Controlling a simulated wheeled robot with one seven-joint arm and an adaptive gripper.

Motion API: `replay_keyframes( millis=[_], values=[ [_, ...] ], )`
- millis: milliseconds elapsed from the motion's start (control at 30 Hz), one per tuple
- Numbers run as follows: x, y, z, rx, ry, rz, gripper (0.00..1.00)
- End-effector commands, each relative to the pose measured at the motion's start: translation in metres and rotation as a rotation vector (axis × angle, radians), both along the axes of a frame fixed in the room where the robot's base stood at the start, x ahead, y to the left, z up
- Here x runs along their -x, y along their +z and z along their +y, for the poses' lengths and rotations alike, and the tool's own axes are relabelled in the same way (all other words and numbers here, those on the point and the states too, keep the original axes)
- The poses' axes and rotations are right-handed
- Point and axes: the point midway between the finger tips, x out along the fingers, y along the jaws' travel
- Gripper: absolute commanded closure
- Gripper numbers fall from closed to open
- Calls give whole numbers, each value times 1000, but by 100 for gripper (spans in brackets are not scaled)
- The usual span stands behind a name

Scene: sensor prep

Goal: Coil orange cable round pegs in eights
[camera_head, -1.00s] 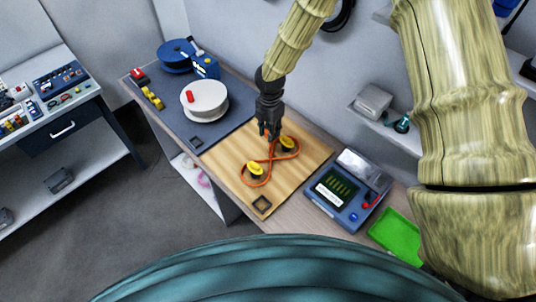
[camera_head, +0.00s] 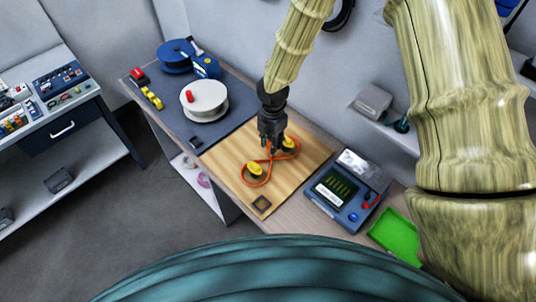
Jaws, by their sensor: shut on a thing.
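The orange cable (camera_head: 245,178) lies in a figure-eight shape around two yellow-topped pegs on a light wooden board (camera_head: 228,167). The near peg (camera_head: 255,169) stands inside the lower-left loop. The far peg (camera_head: 288,144) stands inside the upper-right loop, partly behind my gripper. My gripper (camera_head: 269,148) points down over the middle of the board, between the pegs and close to the far one. It is shut on the orange cable near the crossing; its fingertips are small and hard to make out.
A white spool (camera_head: 207,108) with a red piece on top and a blue spool (camera_head: 175,56) stand on the dark mat (camera_head: 228,84) at left. A blue meter box (camera_head: 330,199) and green tray (camera_head: 394,233) lie to the right. A wall shelf (camera_head: 372,121) is behind.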

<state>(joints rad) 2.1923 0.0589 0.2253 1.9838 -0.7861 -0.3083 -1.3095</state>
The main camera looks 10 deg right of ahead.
Motion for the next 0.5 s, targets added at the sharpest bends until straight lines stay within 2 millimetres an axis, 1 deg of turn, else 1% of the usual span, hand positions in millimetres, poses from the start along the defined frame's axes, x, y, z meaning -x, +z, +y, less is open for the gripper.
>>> replay_keyframes(
  millis=[167,500],
  values=[
    [0,4,0,0,0,0,98],
    [0,28,0,-1,0,-1,98]
  ],
)
